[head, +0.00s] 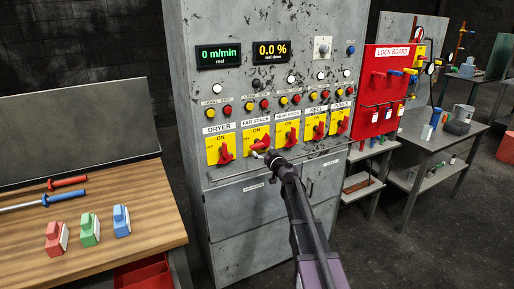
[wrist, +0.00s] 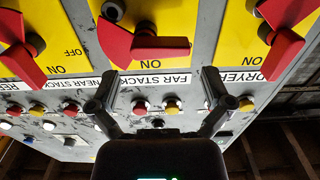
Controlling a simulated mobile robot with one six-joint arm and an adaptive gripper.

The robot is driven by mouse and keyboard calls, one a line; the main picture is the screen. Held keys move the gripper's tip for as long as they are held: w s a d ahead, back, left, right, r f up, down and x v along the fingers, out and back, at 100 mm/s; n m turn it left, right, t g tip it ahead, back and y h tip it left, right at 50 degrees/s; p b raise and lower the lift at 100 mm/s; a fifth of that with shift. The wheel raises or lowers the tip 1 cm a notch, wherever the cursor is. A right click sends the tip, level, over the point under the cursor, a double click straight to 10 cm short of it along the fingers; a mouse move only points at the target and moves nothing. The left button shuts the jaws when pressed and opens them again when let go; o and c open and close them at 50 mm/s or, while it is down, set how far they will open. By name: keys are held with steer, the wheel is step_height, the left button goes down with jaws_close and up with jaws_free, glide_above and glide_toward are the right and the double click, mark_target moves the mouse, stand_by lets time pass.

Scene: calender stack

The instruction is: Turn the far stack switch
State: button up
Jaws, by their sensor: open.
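The far stack switch (head: 259,144) is a red rotary handle on a yellow plate, under the label FAR STACK on the grey cabinet. In the wrist view, which is upside down, its red handle (wrist: 145,46) lies nearly sideways across the picture, beside the word ON. My gripper (head: 270,155) is in front of this plate, at its lower right in the head view. In the wrist view my gripper (wrist: 160,88) is open and empty, its two fingers apart on either side of the FAR STACK label. I cannot tell whether a finger touches the handle.
The dryer switch (head: 225,153) and near stack switch (head: 290,137) flank it closely. Push buttons (head: 265,104) sit above, and a rail (head: 230,178) runs below. A wooden bench (head: 110,235) stands left, a red lock board (head: 380,90) right.

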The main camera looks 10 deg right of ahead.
mark_target(259, 147)
steer(key=shift+x, duration=2.6)
steer(key=c, duration=0.8)
